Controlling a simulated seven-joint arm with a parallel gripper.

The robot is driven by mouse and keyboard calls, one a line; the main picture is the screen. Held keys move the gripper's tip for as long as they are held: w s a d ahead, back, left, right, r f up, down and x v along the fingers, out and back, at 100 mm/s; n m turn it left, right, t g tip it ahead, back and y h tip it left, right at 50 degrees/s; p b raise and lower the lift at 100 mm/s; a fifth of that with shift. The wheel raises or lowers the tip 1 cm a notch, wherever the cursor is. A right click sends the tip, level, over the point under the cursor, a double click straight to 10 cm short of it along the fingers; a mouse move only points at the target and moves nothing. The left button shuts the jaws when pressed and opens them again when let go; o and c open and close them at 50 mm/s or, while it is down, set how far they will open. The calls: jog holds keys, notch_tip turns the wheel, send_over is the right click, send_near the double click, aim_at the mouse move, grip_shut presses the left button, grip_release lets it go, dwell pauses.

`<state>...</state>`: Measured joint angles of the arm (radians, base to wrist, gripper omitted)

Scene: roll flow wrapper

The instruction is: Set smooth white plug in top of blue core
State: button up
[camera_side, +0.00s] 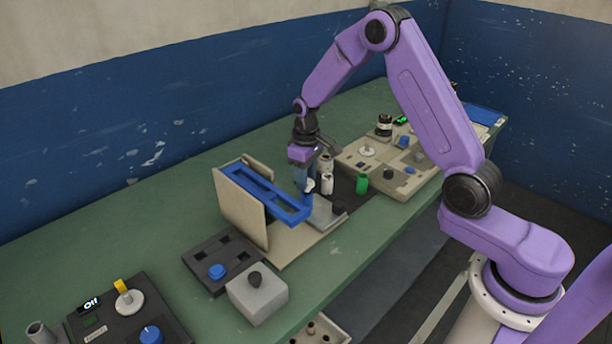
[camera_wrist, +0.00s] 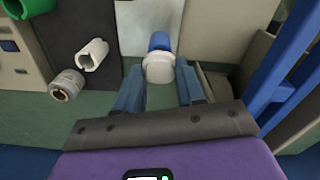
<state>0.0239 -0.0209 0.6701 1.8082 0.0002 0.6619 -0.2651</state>
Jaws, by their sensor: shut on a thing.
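The smooth white plug (camera_wrist: 158,69) is between my gripper's (camera_wrist: 160,75) two fingertips, and the jaws are shut on it. In the side view the plug (camera_side: 310,184) is a small white spot below my gripper (camera_side: 309,178), near the front end of the blue frame. The blue core (camera_wrist: 158,41) shows just past the plug in the wrist view, in line with it and partly hidden by it. I cannot tell whether the plug touches the core or is seated in it.
A blue rail frame (camera_side: 262,191) and beige upright plate (camera_side: 236,205) stand close to my gripper's left. White rolls (camera_side: 327,181) and a green sleeve (camera_side: 361,184) stand to the right. A grey box with a black knob (camera_side: 256,296) is in front. The bench (camera_side: 120,240) is clear at left.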

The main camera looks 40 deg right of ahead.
jog(key=shift+f, duration=0.7)
dwell(0.9)
jog(key=o, duration=1.6)
jog(key=shift+c, duration=0.2)
jog(key=shift+r, duration=4.05)
